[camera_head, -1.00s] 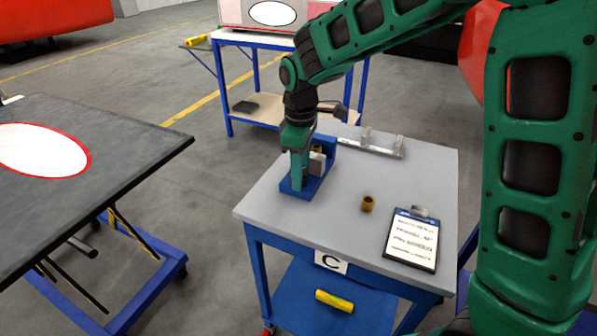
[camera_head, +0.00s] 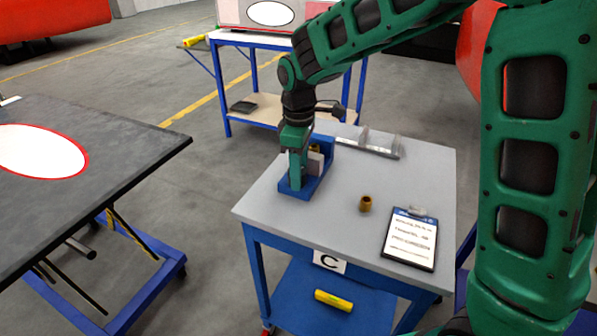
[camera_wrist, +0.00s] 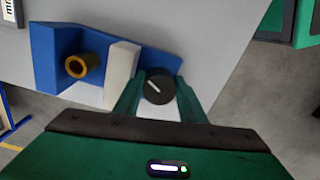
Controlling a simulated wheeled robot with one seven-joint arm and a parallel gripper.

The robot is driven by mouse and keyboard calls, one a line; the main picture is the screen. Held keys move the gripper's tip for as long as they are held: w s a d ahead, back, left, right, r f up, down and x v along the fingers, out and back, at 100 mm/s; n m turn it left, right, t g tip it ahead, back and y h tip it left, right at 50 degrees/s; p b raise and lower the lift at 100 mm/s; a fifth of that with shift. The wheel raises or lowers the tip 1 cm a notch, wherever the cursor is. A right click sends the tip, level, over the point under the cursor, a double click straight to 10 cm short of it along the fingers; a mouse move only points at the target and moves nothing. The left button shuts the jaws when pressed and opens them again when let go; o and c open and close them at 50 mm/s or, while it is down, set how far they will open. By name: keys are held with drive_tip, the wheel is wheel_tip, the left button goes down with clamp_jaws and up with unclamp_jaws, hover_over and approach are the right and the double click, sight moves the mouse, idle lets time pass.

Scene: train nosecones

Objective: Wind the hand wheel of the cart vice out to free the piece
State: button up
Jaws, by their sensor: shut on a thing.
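The blue cart vice (camera_head: 321,160) stands at the back left of the grey cart top. In the wrist view, the vice (camera_wrist: 47,55) holds a brass ring-shaped piece (camera_wrist: 83,66) between its blue end wall and a pale jaw block (camera_wrist: 121,75). The black hand wheel (camera_wrist: 158,87) with a white mark sits on the other side of that block. My gripper (camera_wrist: 158,93) is shut on the hand wheel, one green finger on each side. In the head view, my gripper (camera_head: 295,172) points down at the vice and hides the wheel.
A second brass piece (camera_head: 365,204) stands on the cart top (camera_head: 300,228), near a clipboard (camera_head: 410,239) at the front right. A grey metal bracket (camera_head: 372,145) lies at the back. A dark table (camera_head: 120,165) stands to the left, with floor between.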

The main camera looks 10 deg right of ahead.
drive_tip(key=shift+w+a+r, duration=0.2)
drive_tip(key=shift+a, duration=0.15)
drive_tip(key=o, duration=1.1)
drive_tip(key=shift+c, duration=0.2)
drive_tip(key=shift+d+f, duration=0.1)
drive_tip(key=shift+d, duration=0.2)
wheel_tip(320, 180, up, 11)
drive_tip(key=shift+a+f, duration=0.15)
